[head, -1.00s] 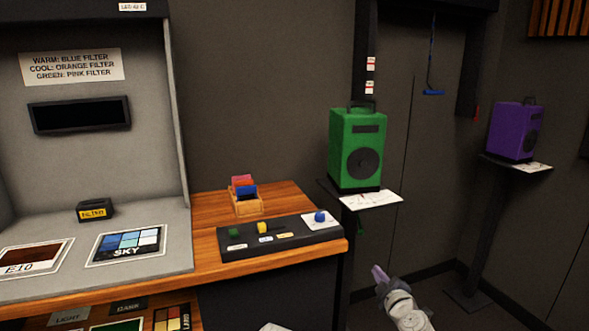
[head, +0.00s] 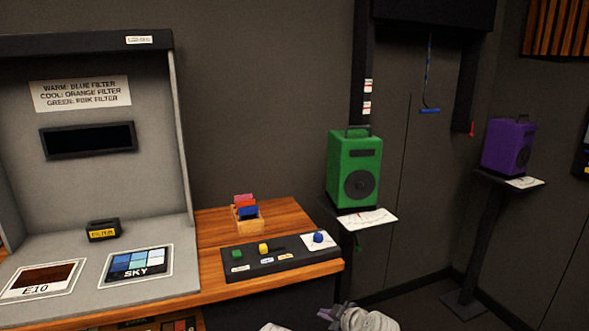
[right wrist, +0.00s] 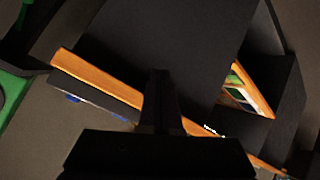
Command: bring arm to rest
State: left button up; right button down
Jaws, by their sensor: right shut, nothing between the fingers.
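The black trackball panel (head: 280,260) lies on the wooden bench top, with a green button, a yellow knob and a blue ball (head: 318,237) on a white plate at its right end. My right gripper (head: 333,311) is low at the bottom of the head view, in front of the bench and below its top, apart from everything. It is shut and empty. In the right wrist view its dark fingers (right wrist: 158,100) are close together, with the bench edge beyond. My left gripper is not in view.
A wooden box (head: 247,217) with coloured filters stands behind the panel. A grey viewing booth (head: 185,150) fills the left. A green speaker (head: 355,170) and a purple speaker (head: 508,147) stand on shelves at the right.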

pick_arm(q)
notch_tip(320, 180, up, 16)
jog(key=p, duration=1.4)
pick_arm(e)
jog(key=s+a+r+m+g+h, duration=0.1)
jog(key=s+r+m+g+h, duration=0.2)
jog(key=s, duration=0.6)
jog(key=s+a+r+m+g+h, duration=0.1)
jog(key=s+r+m+g+h, duration=0.2)
jog(key=s+m+g, duration=0.2)
jog(key=s+g, duration=0.2)
jog(key=s, duration=0.2)
jog(key=shift+s+r+h, duration=0.4)
